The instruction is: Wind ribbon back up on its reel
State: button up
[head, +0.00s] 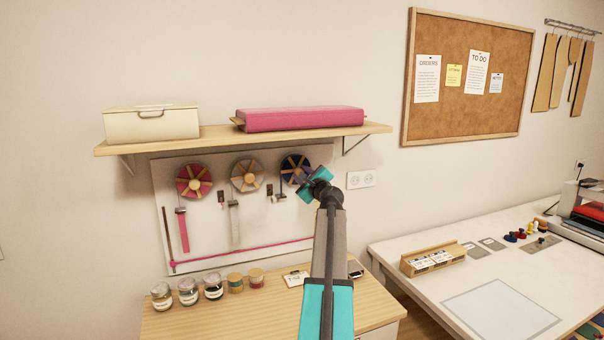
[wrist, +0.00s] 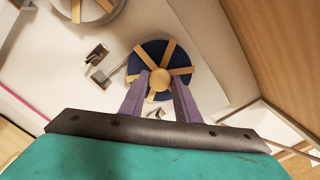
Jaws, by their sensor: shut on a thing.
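A dark blue reel (head: 292,161) with wooden spokes is mounted on the right of the pale wall panel (head: 205,245). My gripper (head: 303,178) is at its face, and teal arm parts cover its lower right. In the wrist view the blue reel (wrist: 153,50) is face-on. There my two purple fingers are shut on its round wooden centre knob (wrist: 160,83). A small dark bracket (wrist: 98,54) sits left of the reel, with a thin strip running between them. No long blue ribbon tail shows.
A pink reel (head: 194,181) and a beige reel (head: 249,175) hang to the left, with pink and grey ribbon tails below. The shelf (head: 215,138) overhangs the panel. Several jars (head: 188,292) stand on the cabinet top (head: 255,312).

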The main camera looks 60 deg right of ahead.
dwell(0.3)
jog(key=o, duration=1)
jog(key=shift+o, duration=0.2)
jog(key=shift+s, duration=0.1)
jog(key=b+v, duration=0.4)
jog(key=v, duration=0.9)
jog(key=shift+s+a, duration=0.3)
